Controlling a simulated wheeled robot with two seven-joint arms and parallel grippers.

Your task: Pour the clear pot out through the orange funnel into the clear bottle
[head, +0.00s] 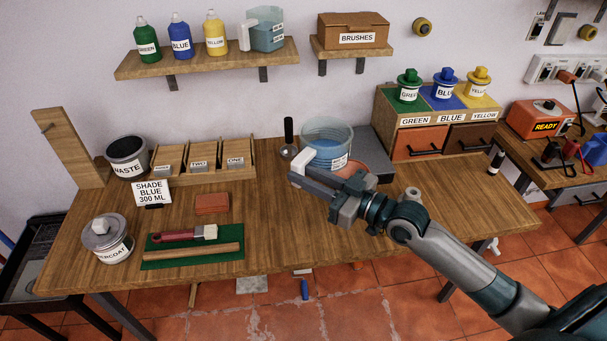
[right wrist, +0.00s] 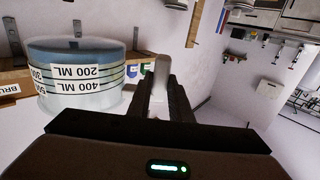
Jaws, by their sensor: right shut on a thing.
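The clear pot (head: 327,138), a see-through jug with blue contents, is at the back middle of the table in the head view. It looks upright. In the right wrist view the pot (right wrist: 80,72) fills the left side, its volume labels upside down. My right gripper (head: 303,170) is shut on the pot's pale handle (right wrist: 160,76). I cannot tell whether the pot touches the table. An orange round shape, likely the orange funnel (head: 376,169), shows partly behind my right gripper. I cannot make out the clear bottle. My left gripper is not in view.
A paint rack (head: 455,119) is at the back right. A shade sign (head: 152,192) and a tin (head: 107,238) are left. The table's front middle is clear.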

